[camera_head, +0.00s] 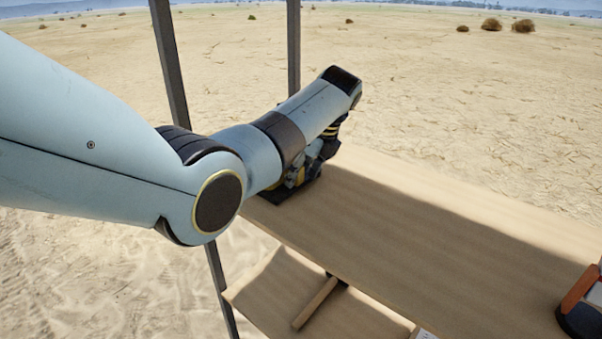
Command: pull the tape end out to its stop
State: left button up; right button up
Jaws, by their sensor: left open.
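My left arm comes in from the left and reaches to the far left end of a wooden board. My left gripper (312,166) is open and low over the board, partly hidden by my own arm. A dark thing with yellow parts (284,190), perhaps the tape measure, sits at the board's left end, under and right beside the gripper. My arm covers much of it. I cannot make out the tape end or whether the fingers touch it. My right gripper is not in view.
The wooden board (420,235) is bare across its middle. An orange and dark object (580,290) stands at its right edge, cut off by the frame. A lower wooden shelf (285,285) and dark upright posts (293,45) show. Dry open ground lies beyond.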

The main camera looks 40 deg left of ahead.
pick_arm(q)
jog(key=shift+f, duration=0.25)
jog(key=shift+c, duration=0.3)
grip_shut()
